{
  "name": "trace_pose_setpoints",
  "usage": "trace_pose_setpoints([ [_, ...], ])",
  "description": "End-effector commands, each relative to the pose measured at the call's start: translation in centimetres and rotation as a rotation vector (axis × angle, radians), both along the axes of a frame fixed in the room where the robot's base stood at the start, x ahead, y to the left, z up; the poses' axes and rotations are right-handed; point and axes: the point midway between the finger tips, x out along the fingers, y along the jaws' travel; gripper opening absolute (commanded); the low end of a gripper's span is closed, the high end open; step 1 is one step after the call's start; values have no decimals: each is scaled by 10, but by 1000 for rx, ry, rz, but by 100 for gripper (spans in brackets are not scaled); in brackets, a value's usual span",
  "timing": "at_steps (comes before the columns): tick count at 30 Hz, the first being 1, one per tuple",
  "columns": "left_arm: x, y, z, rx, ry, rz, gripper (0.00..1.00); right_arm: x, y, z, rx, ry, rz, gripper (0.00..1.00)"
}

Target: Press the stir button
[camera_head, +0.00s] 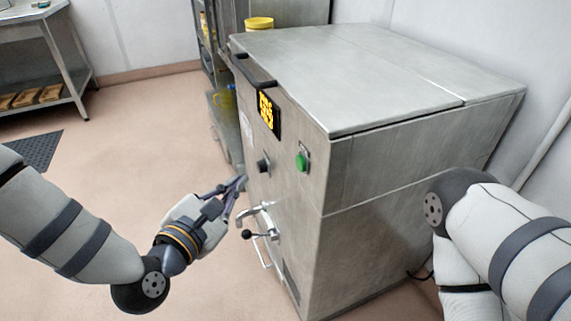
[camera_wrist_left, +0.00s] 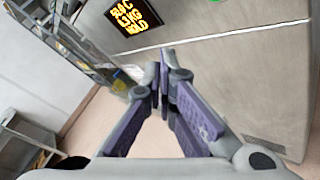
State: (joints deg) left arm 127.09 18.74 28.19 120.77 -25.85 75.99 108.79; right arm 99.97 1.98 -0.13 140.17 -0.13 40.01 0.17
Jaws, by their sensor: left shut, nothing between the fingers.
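A steel machine (camera_head: 275,185) stands in the middle of the head view. Its front carries a round green button (camera_head: 302,161), a black knob (camera_head: 263,164) to the left of it, and a display with yellow characters (camera_head: 269,113) above. I see no readable label naming the stir button. My left gripper (camera_head: 239,184) is shut and empty, just in front of the machine's front, lower and left of the knob. In the left wrist view the shut fingertips (camera_wrist_left: 161,78) point at the front panel, below the display (camera_wrist_left: 132,18). The knob is not visible there. Only my right arm shows, not its gripper.
A metal tap with a black-knobbed lever (camera_head: 257,231) sticks out below my left gripper. A rack with a yellow tub (camera_head: 259,23) stands behind the machine. A steel table (camera_head: 30,8) is at the far left. The floor left of the machine is mostly clear.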

Motion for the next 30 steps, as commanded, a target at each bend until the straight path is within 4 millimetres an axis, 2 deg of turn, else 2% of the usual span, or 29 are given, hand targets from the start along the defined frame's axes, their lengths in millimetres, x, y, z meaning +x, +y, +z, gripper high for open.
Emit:
trace_pose_setpoints([
  [10, 1, -6, -1, 3, 0, -3, 0, -1, 0, -1, 0, 3, 1, 0],
  [24, 21, -67, -3, 5, 2, -3, 0, -11, 0, -13, 0, 35, 1, 0],
  [30, 26, -81, -1, 5, 1, -2, 0, -13, 0, -15, 0, 40, 2, 0],
])
